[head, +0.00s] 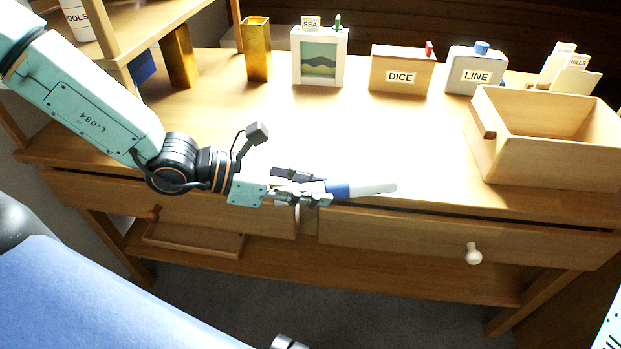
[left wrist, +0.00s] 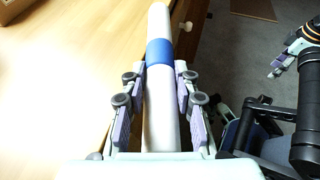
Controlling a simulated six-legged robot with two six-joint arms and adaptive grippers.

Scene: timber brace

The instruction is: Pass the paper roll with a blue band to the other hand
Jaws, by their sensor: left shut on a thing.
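The paper roll (head: 375,188) is white with a blue band (head: 338,190). My left gripper (head: 312,190) is shut on it near one end, with the band and the far end sticking out to the right, above the front edge of the desk. In the left wrist view the roll (left wrist: 158,115) lies between the two fingers of my left gripper (left wrist: 158,92), with the blue band just past the fingertips. Part of my right arm shows at the right of that view, with what looks like its gripper (left wrist: 277,67), small and partly cut off; its opening is unclear.
On the desk (head: 400,140) stand a gold holder (head: 257,50), a SEA picture box (head: 320,58), a DICE box (head: 402,72), a LINE container (head: 474,74) and an open wooden bin (head: 550,165). The middle of the desktop is clear. Drawers with knobs (head: 473,254) lie below the edge.

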